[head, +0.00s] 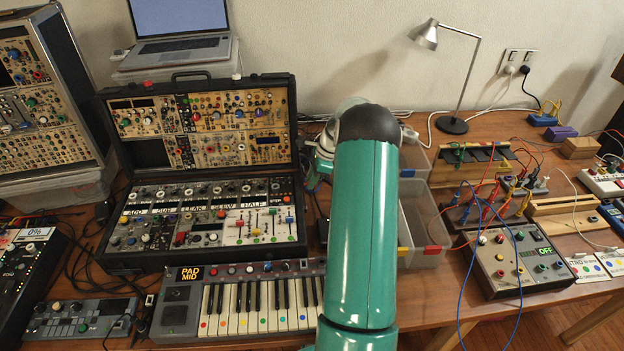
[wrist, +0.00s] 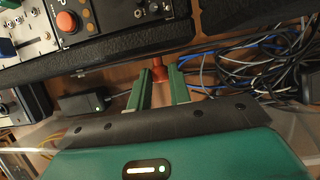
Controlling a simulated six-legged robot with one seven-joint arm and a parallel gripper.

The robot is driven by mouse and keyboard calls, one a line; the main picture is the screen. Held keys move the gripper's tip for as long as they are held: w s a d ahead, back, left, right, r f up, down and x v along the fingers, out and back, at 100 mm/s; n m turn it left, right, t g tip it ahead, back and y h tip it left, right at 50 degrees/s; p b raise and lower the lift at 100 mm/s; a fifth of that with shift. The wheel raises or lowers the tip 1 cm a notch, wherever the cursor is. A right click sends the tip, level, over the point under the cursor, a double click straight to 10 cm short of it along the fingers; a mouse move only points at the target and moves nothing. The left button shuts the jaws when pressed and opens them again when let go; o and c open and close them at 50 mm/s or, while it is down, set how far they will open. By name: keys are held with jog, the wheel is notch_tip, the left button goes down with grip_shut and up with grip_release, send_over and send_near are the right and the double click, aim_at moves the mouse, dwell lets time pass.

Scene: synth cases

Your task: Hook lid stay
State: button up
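An open synth case has its lid (head: 262,128) standing up at the back and its base (head: 118,262) flat on the table. The case's dark edge (wrist: 100,62) crosses the wrist view. A red piece (wrist: 160,72), apparently the grip of the lid stay, sits between my gripper's two green fingertips (wrist: 160,77) beside that edge.
A keyboard (head: 250,306) lies in front of the case. Clear bins (head: 424,226) stand right of it, behind my arm. Loose dark and blue cables (wrist: 250,68) lie right of the fingers. A black adapter (wrist: 82,104) lies to their left. A laptop (head: 180,22) stands behind the lid.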

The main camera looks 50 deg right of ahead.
jog(key=shift+r, duration=0.1)
grip_shut()
jog(key=shift+r, duration=0.1)
jog(key=shift+s+a+r+n+t+h, duration=0.2)
jog(key=shift+s+a+r+t+h, duration=0.15)
jog(key=shift+r+t+h, duration=0.4)
jog(key=shift+s+a+r+n+t+h, duration=0.25)
jog(key=shift+s+r+t+h, duration=0.3)
jog(key=shift+r+t, duration=0.35)
jog(key=shift+s+a+r+n+t+h, duration=0.15)
jog(key=shift+s+a+r+t+h, duration=0.15)
jog(key=shift+r+t+h, duration=0.5)
jog(key=shift+r, duration=0.1)
jog(key=o, duration=0.8)
grip_release()
jog(key=shift+a+r, duration=0.1)
jog(key=v, duration=1.3)
jog(key=shift+s+r, duration=0.2)
jog(key=shift+s, duration=0.05)
